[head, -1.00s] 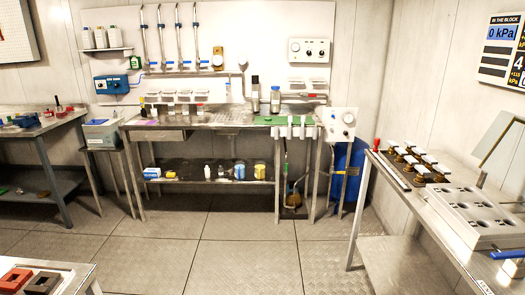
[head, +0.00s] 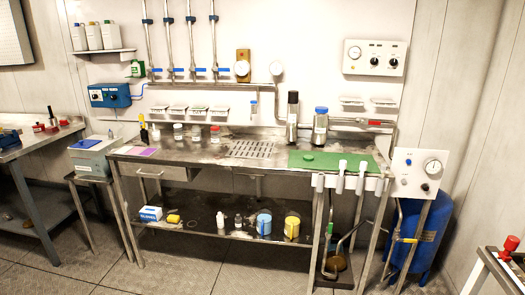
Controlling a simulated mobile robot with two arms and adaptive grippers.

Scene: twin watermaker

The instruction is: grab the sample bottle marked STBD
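No marking STBD is readable on any bottle from here. On the steel bench (head: 205,165) stand a tall black-topped bottle (head: 292,125) and a bottle with a blue cap (head: 320,128), side by side near the green mat (head: 345,165). A slim blue-capped container (head: 253,110) shows left of them against the back wall. Further left on the bench stand a small white-capped jar (head: 178,133) and a red-capped jar (head: 215,135). Neither of my grippers is in view.
A wall shelf (head: 103,51) holds several bottles. The bench's lower shelf (head: 190,238) carries cans and small containers. A blue tank (head: 425,240) and gauge panel (head: 418,175) stand at its right. The floor (head: 75,265) in front is open.

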